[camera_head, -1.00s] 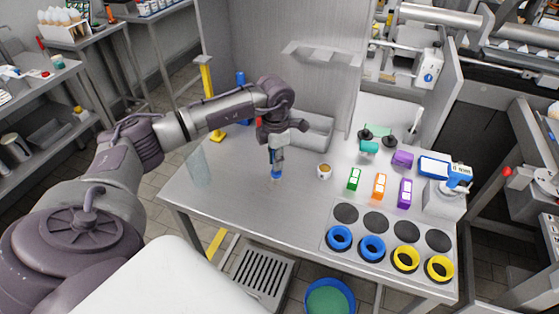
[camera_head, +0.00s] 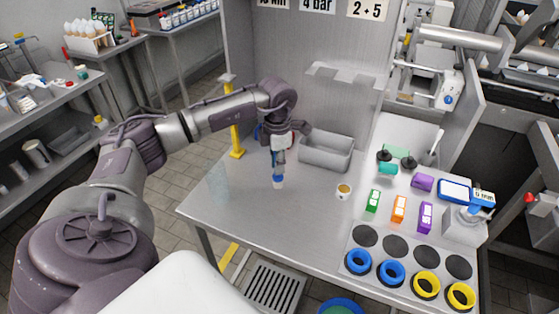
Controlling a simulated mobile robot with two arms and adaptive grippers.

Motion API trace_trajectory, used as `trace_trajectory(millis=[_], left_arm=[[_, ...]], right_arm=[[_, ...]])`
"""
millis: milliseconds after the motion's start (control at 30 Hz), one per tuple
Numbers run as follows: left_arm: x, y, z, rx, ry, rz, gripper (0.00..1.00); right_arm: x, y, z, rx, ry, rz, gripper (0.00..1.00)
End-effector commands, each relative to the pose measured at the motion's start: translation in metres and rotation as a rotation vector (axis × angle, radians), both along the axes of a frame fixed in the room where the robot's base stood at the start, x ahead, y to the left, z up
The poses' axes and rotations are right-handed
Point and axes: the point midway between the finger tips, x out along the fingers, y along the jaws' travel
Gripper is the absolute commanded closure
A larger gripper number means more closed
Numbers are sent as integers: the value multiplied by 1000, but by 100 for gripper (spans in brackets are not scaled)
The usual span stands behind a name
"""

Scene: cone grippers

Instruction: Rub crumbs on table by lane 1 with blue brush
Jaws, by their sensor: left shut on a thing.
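My left gripper (camera_head: 280,148) points down over the left half of the steel table (camera_head: 255,222) and is shut on the blue brush (camera_head: 278,179). No crumbs can be made out on the table at this size. No label that reads lane 1 is visible. My right gripper is out of view.
A grey bin (camera_head: 326,154) stands behind and right of the brush. A small cup (camera_head: 343,191) with brown contents is to its right. Green, orange and purple boxes (camera_head: 399,209) and blue and yellow rings (camera_head: 391,272) fill the right side. The front left is clear.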

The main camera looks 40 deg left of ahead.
Motion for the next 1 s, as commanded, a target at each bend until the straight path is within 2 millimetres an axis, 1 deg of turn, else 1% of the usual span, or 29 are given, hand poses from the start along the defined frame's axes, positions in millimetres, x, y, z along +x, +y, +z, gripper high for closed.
trace_trajectory(millis=[33, 200, 400, 533, 733, 1000], left_arm=[[0, 2, 8, 1, 0, 2, 100], [-2, 7, 23, 0, 1, 5, 100], [-3, 11, 39, 0, 0, 7, 100], [-4, 13, 43, 0, 0, 7, 100], [-4, 13, 42, 0, 0, 8, 100], [-4, 13, 42, 0, 0, 8, 100]], right_arm=[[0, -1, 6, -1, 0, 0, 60], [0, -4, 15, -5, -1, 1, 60], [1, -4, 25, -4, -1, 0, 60], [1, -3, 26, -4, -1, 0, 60], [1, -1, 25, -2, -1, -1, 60], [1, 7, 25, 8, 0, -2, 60]])
